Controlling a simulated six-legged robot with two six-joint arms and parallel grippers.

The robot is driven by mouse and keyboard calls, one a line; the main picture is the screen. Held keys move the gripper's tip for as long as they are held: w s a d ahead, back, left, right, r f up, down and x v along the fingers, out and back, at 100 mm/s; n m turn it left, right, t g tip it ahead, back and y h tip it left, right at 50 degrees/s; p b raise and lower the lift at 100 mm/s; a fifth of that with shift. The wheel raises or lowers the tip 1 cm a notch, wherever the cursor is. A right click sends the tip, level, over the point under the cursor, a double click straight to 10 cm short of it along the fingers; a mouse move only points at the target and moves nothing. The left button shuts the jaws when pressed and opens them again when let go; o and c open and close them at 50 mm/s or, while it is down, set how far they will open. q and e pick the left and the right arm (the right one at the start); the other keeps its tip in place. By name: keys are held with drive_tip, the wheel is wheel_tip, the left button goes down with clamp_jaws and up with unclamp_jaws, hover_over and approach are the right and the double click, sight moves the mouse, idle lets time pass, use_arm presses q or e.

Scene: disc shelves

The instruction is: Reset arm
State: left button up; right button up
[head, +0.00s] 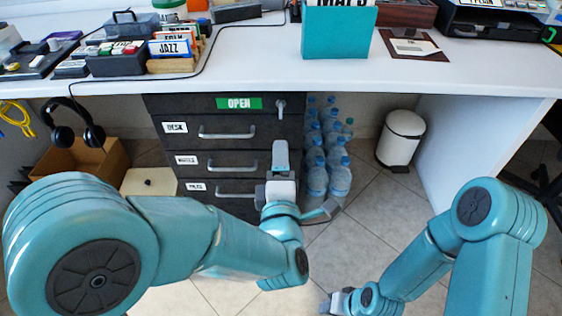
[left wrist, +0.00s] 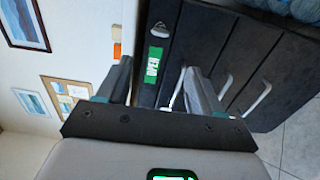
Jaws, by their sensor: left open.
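My left arm comes in from the left in the head view. Its gripper (head: 281,165) stands in front of the dark drawer cabinet and points up toward it. In the left wrist view the left gripper (left wrist: 156,68) has its two fingers spread apart with nothing between them. My right arm comes in from the right and bends down to the bottom edge. Its gripper (head: 338,302) is low, near the floor area, partly cut off and too small to read.
The drawer cabinet (head: 222,145) has metal handles and a green OPEN sign. Water bottles (head: 340,177) stand to its right, then a white bin (head: 401,140). The white desk (head: 430,78) above holds a teal box (head: 338,35). A carton (head: 80,162) with headphones (head: 75,128) is left.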

idle(0.3)
